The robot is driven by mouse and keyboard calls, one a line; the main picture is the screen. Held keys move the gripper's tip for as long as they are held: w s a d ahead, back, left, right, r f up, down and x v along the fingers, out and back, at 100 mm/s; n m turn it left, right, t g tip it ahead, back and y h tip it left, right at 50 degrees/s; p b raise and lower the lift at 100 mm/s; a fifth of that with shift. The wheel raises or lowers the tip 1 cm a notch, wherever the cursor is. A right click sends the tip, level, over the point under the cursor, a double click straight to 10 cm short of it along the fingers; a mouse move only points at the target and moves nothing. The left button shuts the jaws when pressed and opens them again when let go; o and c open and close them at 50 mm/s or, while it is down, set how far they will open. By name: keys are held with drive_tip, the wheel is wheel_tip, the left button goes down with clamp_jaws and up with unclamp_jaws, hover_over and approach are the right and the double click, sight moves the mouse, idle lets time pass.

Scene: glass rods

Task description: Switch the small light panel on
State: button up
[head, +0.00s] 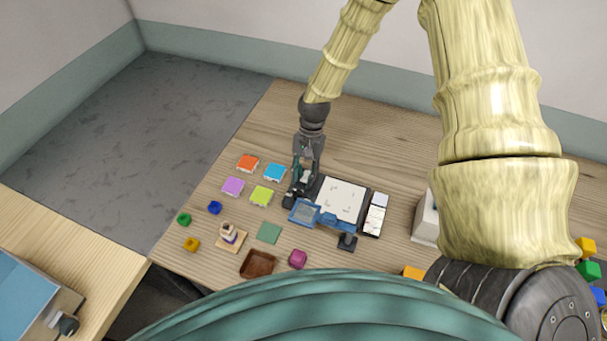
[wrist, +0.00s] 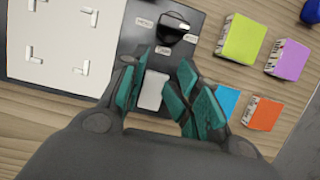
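The light panel (head: 342,198) is a flat white plate with small pale marks, set in a black frame on the table. In the wrist view its white face (wrist: 62,42) is at the left; I cannot tell whether it is lit. Beside it is a black control strip (wrist: 203,18) with a black rotary knob (wrist: 172,28) ringed by small white labels, and a pale rectangular piece (wrist: 152,90) nearer my wrist. My gripper (wrist: 160,64) is open above this strip, the pale piece showing between its fingers. In the head view my gripper (head: 303,174) hides most of the strip.
Orange (head: 247,163), blue (head: 273,172), purple (head: 232,187) and green (head: 261,196) blocks lie left of the strip. A translucent blue tray (head: 304,212) stands in front of the panel. A brown tray (head: 257,264) is near the front. The table behind the panel is clear.

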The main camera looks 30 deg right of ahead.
drive_tip(key=shift+o, duration=1.3)
drive_tip(key=shift+s+d+f, duration=0.25)
drive_tip(key=shift+d+f, duration=0.05)
drive_tip(key=shift+f, duration=0.05)
drive_tip(key=shift+w+d, duration=0.1)
drive_tip(key=shift+w, duration=0.1)
drive_tip(key=shift+a+r, duration=0.1)
drive_tip(key=shift+a, duration=0.1)
drive_tip(key=shift+w+r, duration=0.15)
drive_tip(key=shift+r, duration=0.05)
drive_tip(key=v, duration=1.1)
drive_tip(key=shift+d+r, duration=0.2)
drive_tip(key=shift+r, duration=0.1)
